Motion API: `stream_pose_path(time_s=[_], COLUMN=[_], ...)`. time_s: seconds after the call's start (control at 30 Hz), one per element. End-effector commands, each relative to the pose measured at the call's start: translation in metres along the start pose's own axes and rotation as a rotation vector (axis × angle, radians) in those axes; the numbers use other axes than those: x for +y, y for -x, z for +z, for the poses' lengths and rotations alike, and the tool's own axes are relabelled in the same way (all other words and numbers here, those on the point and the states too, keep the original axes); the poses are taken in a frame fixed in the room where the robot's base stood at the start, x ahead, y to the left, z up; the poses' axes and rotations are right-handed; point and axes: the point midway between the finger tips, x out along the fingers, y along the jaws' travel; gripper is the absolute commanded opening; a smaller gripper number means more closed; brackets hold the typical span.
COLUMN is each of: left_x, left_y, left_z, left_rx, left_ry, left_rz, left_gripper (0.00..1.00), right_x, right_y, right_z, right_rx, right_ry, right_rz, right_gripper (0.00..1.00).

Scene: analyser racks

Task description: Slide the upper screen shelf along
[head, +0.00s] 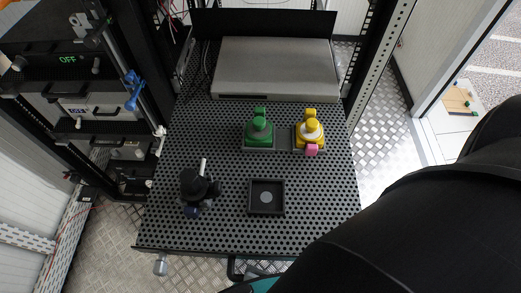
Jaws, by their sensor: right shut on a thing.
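The perforated dark shelf (225,225) reaches forward out of the rack, level, with its front edge near the bottom of the head view. I take it as the upper screen shelf. A black handle (232,268) shows below the front edge. My right gripper (259,272) is at this handle, just below the front edge, shut on it; the fingers are mostly hidden by the shelf edge and my arm. My left gripper is not in view.
A grey flat box (275,68) lies at the back. Rack posts flank it; floor (385,130) is clear at right.

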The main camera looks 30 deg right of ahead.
Motion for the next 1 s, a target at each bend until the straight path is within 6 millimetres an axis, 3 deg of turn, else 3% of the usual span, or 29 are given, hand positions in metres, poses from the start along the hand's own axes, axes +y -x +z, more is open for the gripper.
stream_pose_path(time_s=[0.27,0.3,0.57,1.0], left_x=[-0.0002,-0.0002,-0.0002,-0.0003], left_y=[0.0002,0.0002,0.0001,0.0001], left_z=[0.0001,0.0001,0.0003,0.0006], left_rx=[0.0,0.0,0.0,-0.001], left_ry=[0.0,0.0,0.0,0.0], left_rz=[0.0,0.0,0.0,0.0], left_gripper=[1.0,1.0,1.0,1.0], right_x=[-0.0022,-0.0022,-0.0011,-0.0002], right_y=[-0.0002,-0.0002,-0.0001,0.0], right_z=[0.0,0.0,0.0,-0.0001], right_rx=[0.003,0.003,0.002,0.0], right_ry=[-0.002,-0.002,-0.002,-0.001], right_rz=[-0.005,-0.005,-0.002,-0.001], right_gripper=[0.0,0.2,0.48,0.48])
